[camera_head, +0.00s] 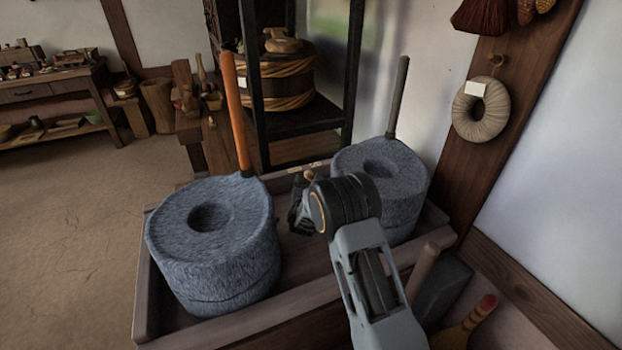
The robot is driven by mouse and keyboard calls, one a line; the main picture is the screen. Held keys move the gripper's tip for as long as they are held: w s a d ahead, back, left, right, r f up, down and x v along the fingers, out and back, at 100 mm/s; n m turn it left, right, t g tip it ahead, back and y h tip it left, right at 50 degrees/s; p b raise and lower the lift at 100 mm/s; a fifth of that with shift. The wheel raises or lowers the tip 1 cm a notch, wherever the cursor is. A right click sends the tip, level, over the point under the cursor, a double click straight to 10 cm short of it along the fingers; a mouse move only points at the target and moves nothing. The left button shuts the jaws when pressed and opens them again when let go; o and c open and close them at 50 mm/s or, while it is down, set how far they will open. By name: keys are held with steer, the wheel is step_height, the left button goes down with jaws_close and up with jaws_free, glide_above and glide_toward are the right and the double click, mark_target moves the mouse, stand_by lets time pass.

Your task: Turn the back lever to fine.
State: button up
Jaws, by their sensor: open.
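Two round grey stone querns stand in a wooden tray (145,285). The left quern (215,255) has an upright orange handle (236,115). The right quern (405,185), farther back, has an upright grey handle (397,98). A small pale knob (309,175) shows at the tray's back edge, between the querns, near a small light label (317,164). I cannot tell whether it belongs to the back lever, and no setting is readable. My gripper (294,212) is open between the querns, just below the knob, partly hidden by my wrist. Contact cannot be told.
A black rack (350,70) holding a wooden tub (285,78) stands behind the tray. A wooden rod (423,268), a dark block (445,285) and a red-tipped wooden tool (468,322) are at lower right. A coiled ring (462,120) hangs on the right post. The left floor is clear.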

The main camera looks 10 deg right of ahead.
mark_target(311, 178)
steer(key=shift+b+x, duration=0.5)
steer(key=shift+x, duration=2.05)
steer(key=shift+d, duration=0.1)
steer(key=shift+c, duration=0.4)
